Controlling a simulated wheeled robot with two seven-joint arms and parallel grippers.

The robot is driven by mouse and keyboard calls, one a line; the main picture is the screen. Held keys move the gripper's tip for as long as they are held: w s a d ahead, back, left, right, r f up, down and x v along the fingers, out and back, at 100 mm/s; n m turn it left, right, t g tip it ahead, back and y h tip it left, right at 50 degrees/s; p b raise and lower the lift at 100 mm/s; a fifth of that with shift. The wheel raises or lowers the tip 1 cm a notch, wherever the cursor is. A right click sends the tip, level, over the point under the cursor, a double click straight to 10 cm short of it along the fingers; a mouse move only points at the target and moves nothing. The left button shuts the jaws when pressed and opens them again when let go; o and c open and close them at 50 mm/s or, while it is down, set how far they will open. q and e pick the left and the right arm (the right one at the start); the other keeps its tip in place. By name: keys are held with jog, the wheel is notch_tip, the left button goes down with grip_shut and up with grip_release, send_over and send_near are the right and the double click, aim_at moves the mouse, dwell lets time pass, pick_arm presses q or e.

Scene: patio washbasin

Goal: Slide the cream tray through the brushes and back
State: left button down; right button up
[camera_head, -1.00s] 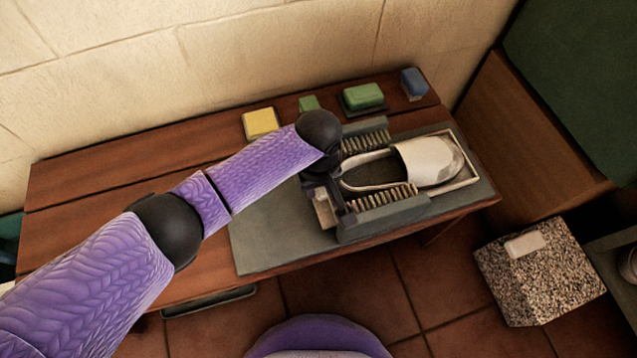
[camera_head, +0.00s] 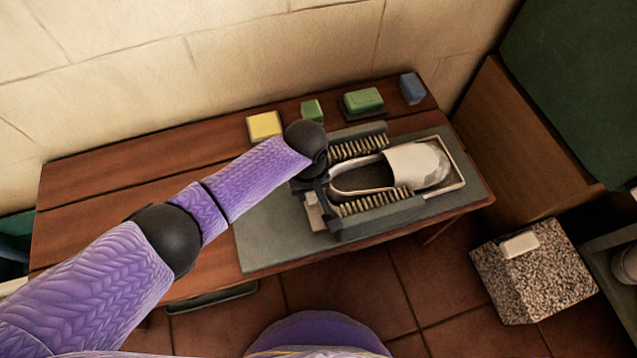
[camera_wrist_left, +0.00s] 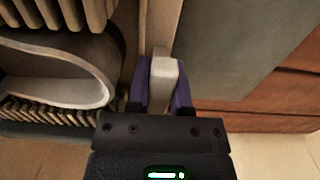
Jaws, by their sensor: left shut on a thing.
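The cream tray (camera_head: 458,186) lies on a grey mat between two rows of bristle brushes, the far row (camera_head: 357,149) and the near row (camera_head: 375,203). A white slip-on shoe (camera_head: 416,163) sits in the tray, toe to the right. The toe end is beyond the brushes; the heel end is between them. My left gripper (camera_head: 316,204) is at the tray's left end. In the left wrist view its purple fingers are shut on the tray's pale upright handle (camera_wrist_left: 164,76). My right gripper is out of view.
Behind the brushes stand a yellow sponge (camera_head: 264,125), a green block (camera_head: 312,110), a green soap (camera_head: 362,101) and a blue block (camera_head: 412,87). The mat (camera_head: 265,240) is bare at left. A speckled block (camera_head: 535,275) stands at lower right.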

pick_arm(q)
jog(key=a+p, duration=0.1)
jog(key=s+a+p, duration=0.1)
jog(key=a+r+p, duration=0.1)
jog(key=shift+s+a, duration=0.2)
jog(key=shift+a, duration=0.2)
jog(key=s+a+p, duration=0.1)
jog(key=a, duration=0.1)
jog(key=s+a+p, duration=0.1)
jog(key=a+p, duration=0.1)
jog(key=a, duration=0.1)
jog(key=a+f+p, duration=0.1)
jog(key=a, duration=0.2)
jog(key=shift+s+a, duration=0.25)
jog(key=shift+s, duration=0.15)
jog(key=shift+s+a+p, duration=0.15)
jog(key=shift+a+p, duration=0.2)
jog(key=shift+a, duration=0.2)
jog(key=shift+a+f, duration=0.1)
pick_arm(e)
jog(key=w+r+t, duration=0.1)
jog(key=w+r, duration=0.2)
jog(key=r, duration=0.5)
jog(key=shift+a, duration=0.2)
pick_arm(q)
jog(key=shift+s+a, duration=0.1)
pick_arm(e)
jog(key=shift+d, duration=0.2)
